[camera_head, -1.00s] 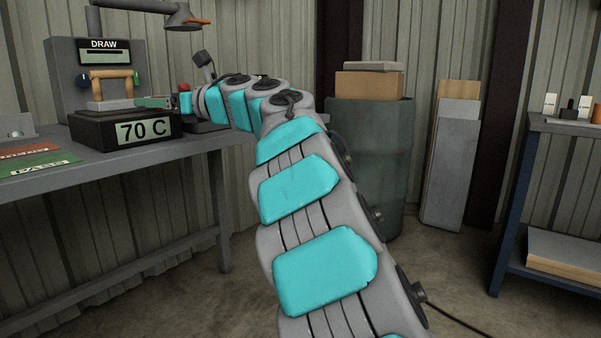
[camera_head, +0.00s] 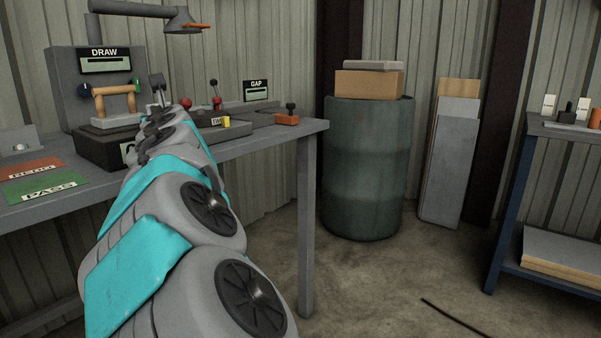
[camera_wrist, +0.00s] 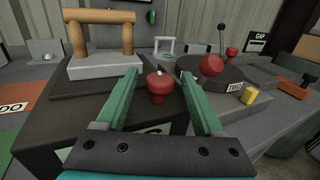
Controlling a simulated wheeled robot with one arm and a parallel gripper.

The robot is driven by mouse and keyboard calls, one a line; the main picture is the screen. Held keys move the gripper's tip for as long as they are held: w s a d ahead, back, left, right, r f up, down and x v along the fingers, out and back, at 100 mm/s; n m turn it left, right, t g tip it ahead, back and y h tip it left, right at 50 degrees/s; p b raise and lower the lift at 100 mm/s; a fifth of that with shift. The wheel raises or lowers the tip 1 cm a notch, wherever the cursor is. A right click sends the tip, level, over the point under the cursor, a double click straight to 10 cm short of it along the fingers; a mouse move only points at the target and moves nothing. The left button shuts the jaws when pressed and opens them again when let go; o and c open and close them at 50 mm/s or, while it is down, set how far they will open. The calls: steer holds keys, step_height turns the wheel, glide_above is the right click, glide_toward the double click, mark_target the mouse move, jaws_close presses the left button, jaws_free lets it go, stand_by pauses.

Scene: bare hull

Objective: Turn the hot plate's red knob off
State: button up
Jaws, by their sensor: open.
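The hot plate is a black box (camera_head: 88,146) on the grey bench, with a display on its front that my arm mostly hides; only a "C" shows. In the wrist view its red knob (camera_wrist: 159,84) stands upright with a pale mark on top. My gripper (camera_wrist: 160,74) is open, its two green fingers on either side of the knob. I see gaps between the fingers and the knob; depth is hard to judge. In the head view my arm hides the knob and the fingers.
A wooden handle on a pale block (camera_wrist: 106,66) stands on the left of the hot plate. Another red knob (camera_wrist: 212,65) sits on a dark disc to the right, near a lever and a yellow piece (camera_wrist: 249,96). A drum (camera_head: 362,165) stands beyond the bench.

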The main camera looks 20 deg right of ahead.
steer(key=shift+a+r+m+h+p, duration=0.1)
steer(key=shift+a+m+h+p, duration=0.05)
steer(key=shift+m+h+p, duration=0.55)
steer(key=shift+h+p, duration=0.35)
steer(key=shift+h, duration=0.05)
